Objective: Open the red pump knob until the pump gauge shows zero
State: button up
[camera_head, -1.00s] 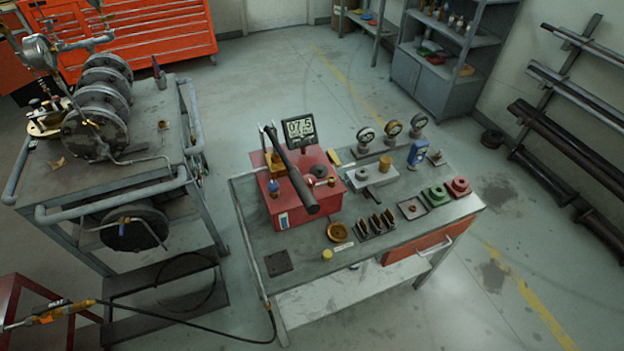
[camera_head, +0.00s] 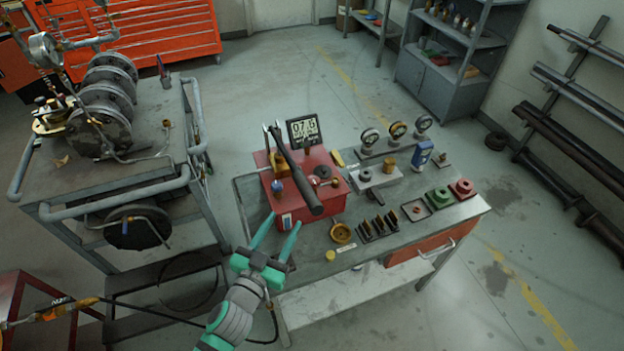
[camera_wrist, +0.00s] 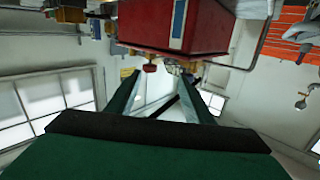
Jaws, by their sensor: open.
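The red pump (camera_head: 322,170) stands on the left part of the workbench. A small red knob with brass (camera_head: 334,182) is at the pump's right side, and a red knob (camera_wrist: 150,68) shows beyond the fingers in the wrist view. My gripper (camera_head: 279,231) is open and empty, in front of the pump's lower left corner and apart from it. The wrist view looks upside down, with the pump body (camera_wrist: 175,27) at its top. The pump's long black handle (camera_head: 300,182) leans across its top.
The workbench (camera_head: 400,240) also holds several gauges (camera_head: 397,131), a green block (camera_head: 438,198), a red block (camera_head: 462,188) and a brass ring (camera_head: 341,233). A cart (camera_head: 50,180) with flanged pipework stands at left. Open floor lies behind the bench.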

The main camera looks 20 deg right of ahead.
jog(key=h, duration=0.1)
send_near(313, 179)
jog(key=shift+x, duration=4.95)
jog(key=shift+c, duration=0.5)
jog(key=c, duration=0.9)
